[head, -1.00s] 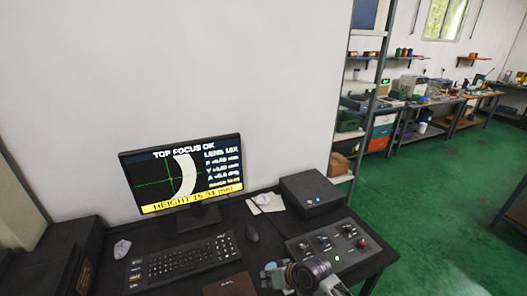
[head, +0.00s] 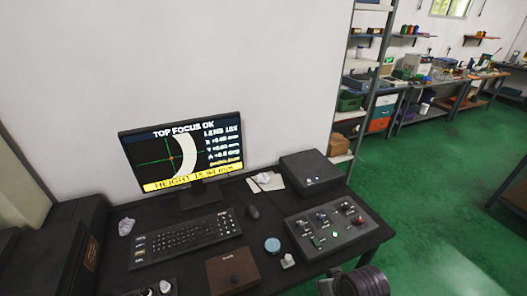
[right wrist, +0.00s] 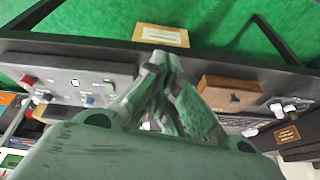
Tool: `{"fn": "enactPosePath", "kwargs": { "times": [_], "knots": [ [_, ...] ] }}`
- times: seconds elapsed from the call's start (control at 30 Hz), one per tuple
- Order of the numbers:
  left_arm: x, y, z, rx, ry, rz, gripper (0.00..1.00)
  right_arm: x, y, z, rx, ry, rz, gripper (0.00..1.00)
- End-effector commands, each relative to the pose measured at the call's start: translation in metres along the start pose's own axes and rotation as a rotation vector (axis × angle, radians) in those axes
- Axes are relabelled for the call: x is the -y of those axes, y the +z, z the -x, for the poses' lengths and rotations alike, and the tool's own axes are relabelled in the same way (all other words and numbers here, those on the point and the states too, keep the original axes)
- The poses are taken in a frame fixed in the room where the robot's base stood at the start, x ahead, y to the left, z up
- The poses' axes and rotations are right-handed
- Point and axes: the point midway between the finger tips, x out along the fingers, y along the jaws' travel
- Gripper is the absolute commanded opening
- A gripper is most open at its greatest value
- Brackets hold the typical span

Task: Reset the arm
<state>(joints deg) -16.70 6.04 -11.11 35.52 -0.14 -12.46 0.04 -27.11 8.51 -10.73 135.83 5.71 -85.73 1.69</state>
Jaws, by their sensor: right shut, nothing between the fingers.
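My right gripper (right wrist: 168,62) shows in the right wrist view, with its fingers closed together and nothing between them. It is above the desk (right wrist: 210,62), between the control panel and a brown box. In the head view only a dark round part of my right arm (head: 362,283) shows at the bottom right, by the desk's front edge. My left gripper is not in view. The monitor (head: 185,150) reads "TOP FOCUS OK" with a height line.
The control panel (head: 327,226), keyboard (head: 187,238), brown box (head: 235,270), blue round piece (head: 272,244) and small whitish piece (head: 288,261) are on the desk. A black box (head: 311,172) stands behind. Green floor (head: 430,200) is open to the right.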

Motion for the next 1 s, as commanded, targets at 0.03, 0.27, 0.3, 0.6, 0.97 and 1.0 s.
{"fn": "enactPosePath", "kwargs": {
  "times": [0.03,0.27,0.3,0.6,0.97,1.0],
  "knots": [
    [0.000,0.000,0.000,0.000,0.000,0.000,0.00,-0.004,0.005,0.004,0.008,0.012,-0.005,0.00],
    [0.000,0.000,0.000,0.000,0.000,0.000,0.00,-0.020,0.023,0.019,0.040,0.065,-0.020,0.00],
    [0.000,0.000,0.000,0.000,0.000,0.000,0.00,-0.023,0.026,0.021,0.044,0.073,-0.023,0.00],
    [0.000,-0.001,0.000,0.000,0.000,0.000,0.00,-0.036,0.041,0.030,0.074,0.115,-0.035,0.00],
    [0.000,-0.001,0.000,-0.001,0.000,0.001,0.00,-0.038,0.045,-0.003,0.083,0.112,-0.034,0.00],
    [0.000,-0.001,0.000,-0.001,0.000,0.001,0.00,-0.038,0.045,-0.007,0.084,0.111,-0.034,0.00]
  ]
}}
